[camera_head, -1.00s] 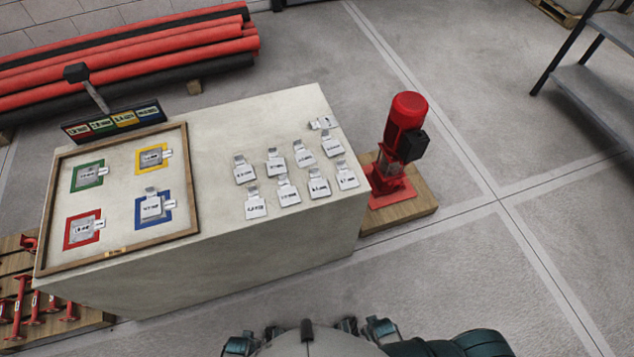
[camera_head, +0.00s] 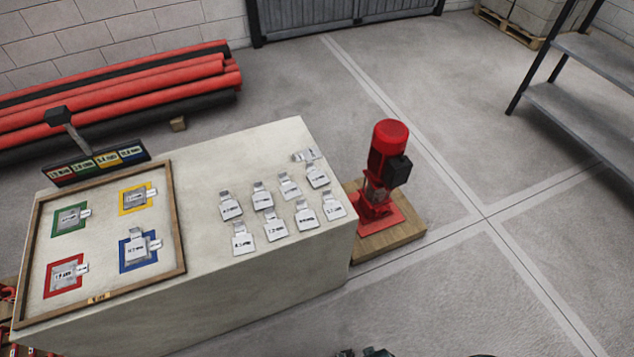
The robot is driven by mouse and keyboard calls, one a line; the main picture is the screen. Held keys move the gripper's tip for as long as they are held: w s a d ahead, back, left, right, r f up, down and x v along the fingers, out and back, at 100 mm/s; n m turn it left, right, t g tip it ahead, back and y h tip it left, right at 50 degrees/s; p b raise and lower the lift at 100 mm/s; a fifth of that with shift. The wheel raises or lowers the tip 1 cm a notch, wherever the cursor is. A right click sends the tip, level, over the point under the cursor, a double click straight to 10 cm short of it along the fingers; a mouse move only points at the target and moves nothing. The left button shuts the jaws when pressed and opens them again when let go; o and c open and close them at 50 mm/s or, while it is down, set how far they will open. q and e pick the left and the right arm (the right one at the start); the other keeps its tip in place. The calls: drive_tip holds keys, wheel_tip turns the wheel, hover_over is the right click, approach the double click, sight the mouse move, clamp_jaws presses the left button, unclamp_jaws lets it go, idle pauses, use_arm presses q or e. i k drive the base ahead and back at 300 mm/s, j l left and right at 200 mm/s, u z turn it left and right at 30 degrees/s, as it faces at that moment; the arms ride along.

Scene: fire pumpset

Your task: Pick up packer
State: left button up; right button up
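Several pale grey, labelled packers lie on the right part of the light table top (camera_head: 230,270) in the head view. One packer (camera_head: 305,155) lies apart at the far right, turned sideways. Others, such as the front-left packer (camera_head: 243,240) and the right packer (camera_head: 333,206), form two rough rows. In the wooden-framed board (camera_head: 178,215) at left, plates sit on green (camera_head: 56,219), yellow (camera_head: 124,203), red (camera_head: 52,290) and blue (camera_head: 125,262) squares. The labels are too small to read surely.
A red pump (camera_head: 380,170) stands on a wooden base (camera_head: 385,240) close to the table's right side. Red and black pipes (camera_head: 110,100) lie behind. A metal shelf (camera_head: 580,110) stands at right. The floor (camera_head: 430,290) in front right is open.

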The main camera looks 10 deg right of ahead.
sight(334, 209)
drive_tip(key=u, duration=1.8)
drive_tip(key=z, duration=2.3)
drive_tip(key=i+l, duration=0.3)
drive_tip(key=l, duration=0.15)
drive_tip(key=i+l, duration=0.25)
drive_tip(key=l, duration=0.25)
drive_tip(key=l+u, duration=0.1)
drive_tip(key=u, duration=0.3)
drive_tip(key=i+l+u, duration=0.1)
drive_tip(key=u, duration=0.3)
drive_tip(key=l+u, duration=0.1)
drive_tip(key=u, duration=0.25)
drive_tip(key=l+u, duration=0.1)
drive_tip(key=u, duration=0.3)
